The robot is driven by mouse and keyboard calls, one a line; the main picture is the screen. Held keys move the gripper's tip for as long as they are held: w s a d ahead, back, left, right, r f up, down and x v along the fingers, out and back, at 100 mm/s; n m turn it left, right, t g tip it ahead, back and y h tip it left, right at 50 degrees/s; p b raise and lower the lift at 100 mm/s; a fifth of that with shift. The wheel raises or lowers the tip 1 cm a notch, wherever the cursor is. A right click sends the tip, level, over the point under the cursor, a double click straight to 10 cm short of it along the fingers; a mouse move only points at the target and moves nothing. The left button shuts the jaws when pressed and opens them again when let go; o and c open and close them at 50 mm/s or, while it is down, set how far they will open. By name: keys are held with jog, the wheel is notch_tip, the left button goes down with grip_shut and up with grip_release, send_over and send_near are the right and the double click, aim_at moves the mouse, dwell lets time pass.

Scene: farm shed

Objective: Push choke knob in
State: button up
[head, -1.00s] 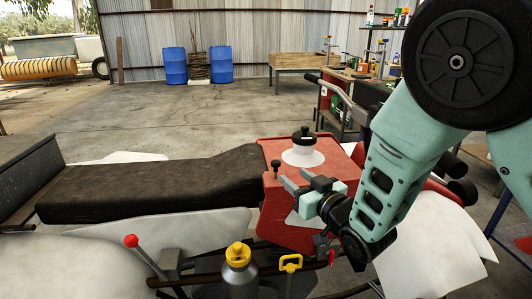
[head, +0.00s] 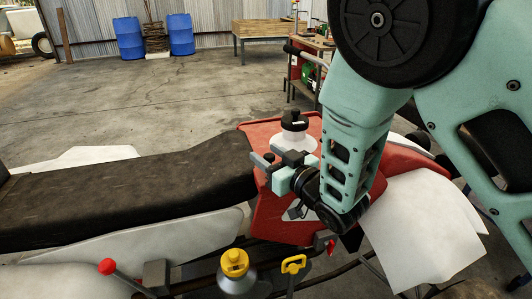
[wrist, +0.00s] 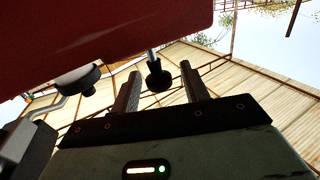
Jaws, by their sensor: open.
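The choke knob is a small black knob on a thin silver stem (wrist: 157,79). In the wrist view it shows between my two fingers, a little beyond the gripper's base. In the head view the knob (head: 268,157) stands at the left edge of the red tank, right by my fingertips. My gripper (head: 265,164) is open, with its fingers pointing left over the tank. The wrist view also shows my gripper (wrist: 158,82), its fingers apart on either side of the knob. Whether either finger touches the knob I cannot tell.
The red tank (head: 262,200) lies under my gripper. A white bottle-like cap with a black top (head: 294,121) stands just behind it. A black seat (head: 125,195) extends left. A red-tipped lever (head: 107,267), yellow cap (head: 234,261) and yellow handle (head: 294,264) are in front.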

grip_shut()
notch_tip(320, 180, down, 3)
jog(key=b, duration=0.3)
jog(key=shift+r, duration=0.1)
jog(key=shift+s, duration=0.1)
grip_release()
jog(key=shift+d, duration=0.1)
